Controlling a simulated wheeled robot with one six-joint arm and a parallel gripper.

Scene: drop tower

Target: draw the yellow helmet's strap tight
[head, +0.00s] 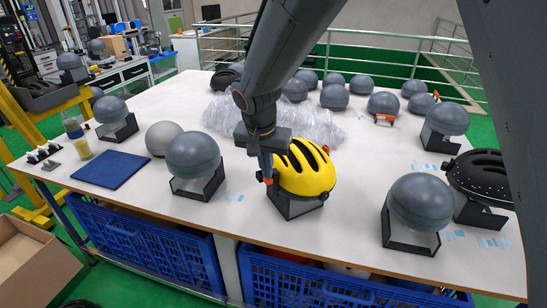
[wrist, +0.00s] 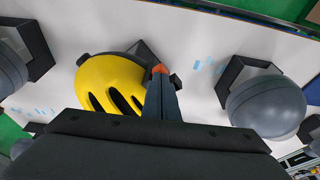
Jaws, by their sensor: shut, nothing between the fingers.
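The yellow helmet (head: 312,174) with black vents sits on a dark angular stand (head: 296,206) near the table's front edge. It also shows in the wrist view (wrist: 104,82), just left of my fingers. My gripper (head: 267,178) is shut and empty, its fingers pointing down at the helmet's left side. In the wrist view my gripper (wrist: 160,72) has its tips by the helmet's lower edge, with an orange patch there. I cannot tell whether they touch the helmet. A thin dark band (wrist: 108,54) runs along the helmet's edge; I cannot tell whether it is the strap.
Grey headforms on dark stands flank the helmet, one left (head: 193,158) and one right (head: 420,203). A black helmet (head: 484,178) stands at the far right. Clear plastic wrap (head: 228,118) lies behind my gripper. A blue mat (head: 111,170) lies at the left.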

